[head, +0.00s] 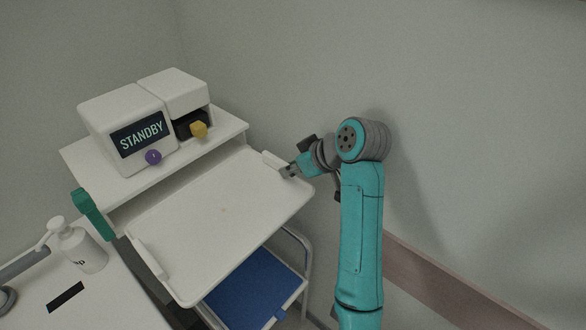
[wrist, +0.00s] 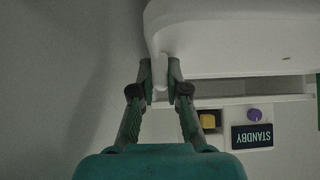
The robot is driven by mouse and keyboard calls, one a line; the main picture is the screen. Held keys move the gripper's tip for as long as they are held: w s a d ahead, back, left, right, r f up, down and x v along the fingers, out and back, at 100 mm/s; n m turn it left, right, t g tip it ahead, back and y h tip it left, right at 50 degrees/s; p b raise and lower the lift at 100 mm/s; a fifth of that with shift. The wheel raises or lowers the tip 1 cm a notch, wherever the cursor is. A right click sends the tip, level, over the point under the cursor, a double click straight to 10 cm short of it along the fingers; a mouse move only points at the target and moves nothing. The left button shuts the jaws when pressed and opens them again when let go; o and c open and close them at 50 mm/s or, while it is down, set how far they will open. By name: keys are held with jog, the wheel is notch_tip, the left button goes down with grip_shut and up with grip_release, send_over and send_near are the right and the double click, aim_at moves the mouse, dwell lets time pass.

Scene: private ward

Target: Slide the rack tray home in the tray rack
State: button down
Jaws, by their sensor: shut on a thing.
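The white rack tray (head: 215,215) sticks far out from the white tray rack (head: 233,125), below its top shelf. It has a raised white grip at its right edge (head: 272,158) and another at its left front edge (head: 150,258). My gripper (head: 289,171) is at the right edge of the tray. In the wrist view my gripper (wrist: 161,76) is shut on a thin white part of the tray (wrist: 230,40), with one finger on each side. The inside of the rack behind the tray is mostly hidden.
A white device reading STANDBY (head: 140,133), with a purple knob (head: 153,156) and a yellow knob (head: 199,129), stands on the rack top. A pump bottle (head: 80,248) stands on a surface at left. A blue-seated chair (head: 245,285) is under the tray. The wall is close at right.

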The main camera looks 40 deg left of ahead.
jog(key=shift+w+a, duration=0.1)
jog(key=shift+a, duration=1.2)
jog(key=shift+w+a+r, duration=0.1)
jog(key=shift+w+a, duration=0.1)
jog(key=shift+a, duration=2.05)
jog(key=shift+w+a+f, duration=0.1)
jog(key=shift+w+a, duration=0.05)
jog(key=shift+a, duration=2.05)
jog(key=shift+w+a+r, duration=0.1)
jog(key=shift+w+a, duration=0.1)
jog(key=shift+a, duration=2.05)
jog(key=c, duration=1.1)
grip_release()
jog(key=shift+a, duration=0.1)
jog(key=v, duration=1.2)
